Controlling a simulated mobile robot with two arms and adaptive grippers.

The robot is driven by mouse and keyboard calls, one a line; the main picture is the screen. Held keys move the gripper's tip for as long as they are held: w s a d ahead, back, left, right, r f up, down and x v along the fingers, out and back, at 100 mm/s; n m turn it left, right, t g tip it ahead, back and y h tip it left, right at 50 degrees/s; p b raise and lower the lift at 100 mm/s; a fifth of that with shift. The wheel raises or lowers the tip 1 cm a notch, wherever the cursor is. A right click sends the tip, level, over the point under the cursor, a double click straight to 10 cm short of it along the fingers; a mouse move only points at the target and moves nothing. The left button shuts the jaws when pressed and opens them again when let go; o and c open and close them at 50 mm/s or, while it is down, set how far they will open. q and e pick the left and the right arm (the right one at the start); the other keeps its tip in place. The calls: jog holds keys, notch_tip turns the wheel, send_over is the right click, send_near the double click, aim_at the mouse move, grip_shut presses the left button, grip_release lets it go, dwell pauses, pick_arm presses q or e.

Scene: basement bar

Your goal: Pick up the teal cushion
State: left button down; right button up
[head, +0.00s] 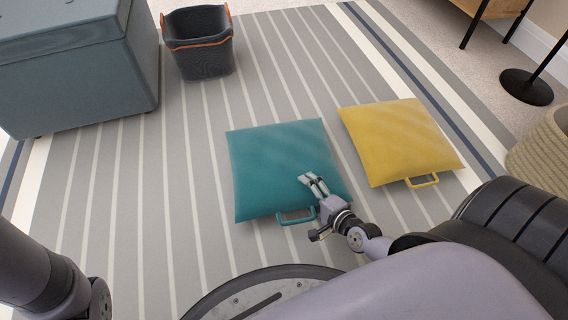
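The teal cushion (270,160) lies flat on the striped rug in the middle of the head view. Its teal handle (296,216) sticks out from the near edge. My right gripper (312,178) is over the near right part of the cushion, just right of the handle. Its two fingers look slightly apart with nothing seen between them. I cannot tell whether they touch the cushion. My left arm shows at the lower left, but its gripper is out of view.
A yellow cushion (395,140) with a handle lies just right of the teal one. A dark bucket (198,58) with an orange rim stands at the back. A large grey-blue box (80,75) fills the upper left. A woven basket (545,150) and a round black stand base (526,87) are at right.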

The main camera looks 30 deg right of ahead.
jog(key=shift+r, duration=0.15)
jog(key=c, duration=1.2)
jog(key=shift+w, duration=0.1)
jog(key=shift+c, duration=0.3)
jog(key=shift+r, duration=0.1)
